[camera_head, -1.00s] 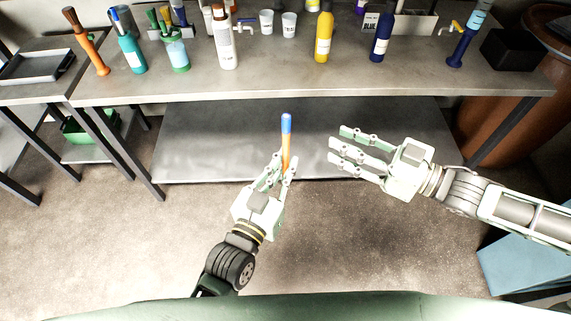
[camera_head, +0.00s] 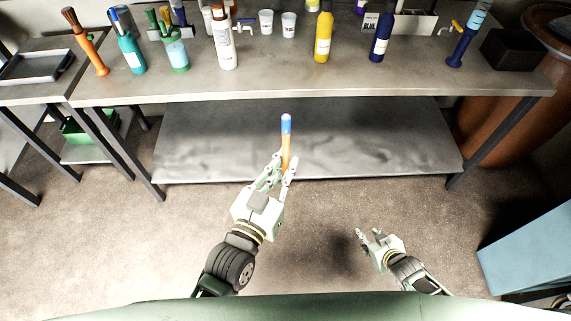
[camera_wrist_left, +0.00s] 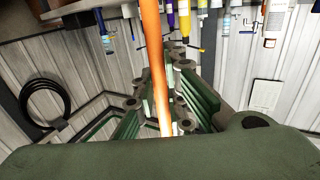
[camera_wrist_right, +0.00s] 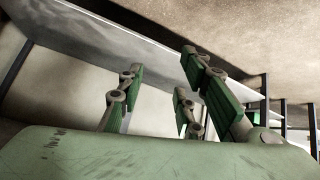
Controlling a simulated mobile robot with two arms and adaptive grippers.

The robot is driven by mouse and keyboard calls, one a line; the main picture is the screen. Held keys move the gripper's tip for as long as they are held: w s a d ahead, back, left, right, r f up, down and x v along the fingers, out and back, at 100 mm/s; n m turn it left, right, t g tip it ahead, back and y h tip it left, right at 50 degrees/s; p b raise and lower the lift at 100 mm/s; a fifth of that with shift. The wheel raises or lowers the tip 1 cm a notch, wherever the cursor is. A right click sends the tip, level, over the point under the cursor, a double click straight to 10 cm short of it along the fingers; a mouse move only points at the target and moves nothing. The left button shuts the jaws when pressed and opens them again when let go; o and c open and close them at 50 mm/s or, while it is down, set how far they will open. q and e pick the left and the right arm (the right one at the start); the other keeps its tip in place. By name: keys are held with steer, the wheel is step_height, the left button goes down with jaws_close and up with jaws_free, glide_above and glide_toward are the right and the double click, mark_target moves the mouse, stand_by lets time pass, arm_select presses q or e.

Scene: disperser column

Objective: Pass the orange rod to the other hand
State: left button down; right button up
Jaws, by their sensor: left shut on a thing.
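The orange rod (camera_head: 286,146) has a blue and white upper end and stands about upright in front of the table's lower shelf in the head view. My left gripper (camera_head: 276,172) is shut on its lower part. The rod also crosses the left wrist view (camera_wrist_left: 155,70) between the fingers. My right gripper (camera_head: 364,236) is low, to the right of the left one, well apart from the rod and empty. Its fingers look spread in the right wrist view (camera_wrist_right: 160,85), with nothing between them.
The table top (camera_head: 275,78) holds several bottles, among them a yellow bottle (camera_head: 323,38) and a blue bottle (camera_head: 381,38), and two white cups. The lower shelf (camera_head: 310,150) is bare. A blue box (camera_head: 530,255) stands at the right. The floor between the arms is clear.

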steer(key=s+a+f+g, duration=0.2)
steer(key=s+f, duration=0.3)
steer(key=s, duration=0.6)
steer(key=s+a+f+m+g, duration=0.1)
steer(key=s+a+f+g, duration=0.1)
steer(key=s, duration=0.9)
steer(key=s+a+f+m+g+h, duration=0.1)
steer(key=s+a+f+g, duration=0.1)
steer(key=s+f, duration=0.5)
steer(key=s+g, duration=0.1)
steer(key=s, duration=0.3)
steer(key=shift+a+f, duration=0.25)
steer(key=shift+f, duration=0.05)
steer(key=shift+s, duration=0.1)
steer(key=shift+s, duration=0.35)
